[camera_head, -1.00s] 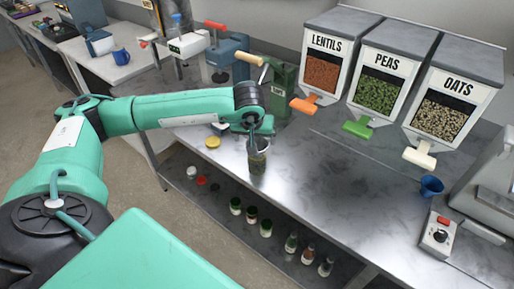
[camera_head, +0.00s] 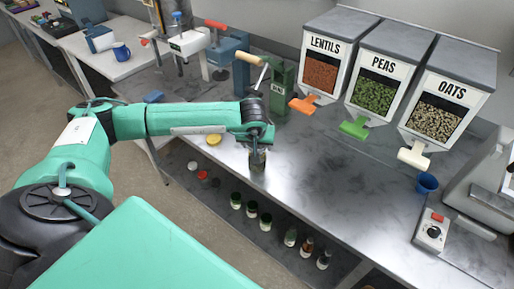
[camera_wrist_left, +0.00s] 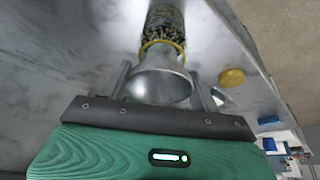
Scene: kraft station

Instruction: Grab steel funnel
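The steel funnel (camera_wrist_left: 160,80) is a shiny grey cone with its wide mouth toward my palm in the left wrist view. Its narrow end meets a jar (camera_wrist_left: 164,28) with dark, speckled contents and a yellow rim. My left gripper (camera_wrist_left: 162,74) is open, with one finger on each side of the funnel and close to its rim; I cannot tell whether they touch. In the head view, my left gripper (camera_head: 258,146) is right above the jar (camera_head: 257,164) on the steel counter (camera_head: 330,200), and it hides most of the funnel. My right gripper is not in view.
A yellow lid (camera_head: 213,140) lies left of the jar. Dispensers of lentils (camera_head: 321,72), peas (camera_head: 376,93) and oats (camera_head: 434,114) stand behind. A blue cup (camera_head: 427,183) and a scale (camera_head: 433,230) are at the right. Several jars stand on the lower shelf. The counter's middle is clear.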

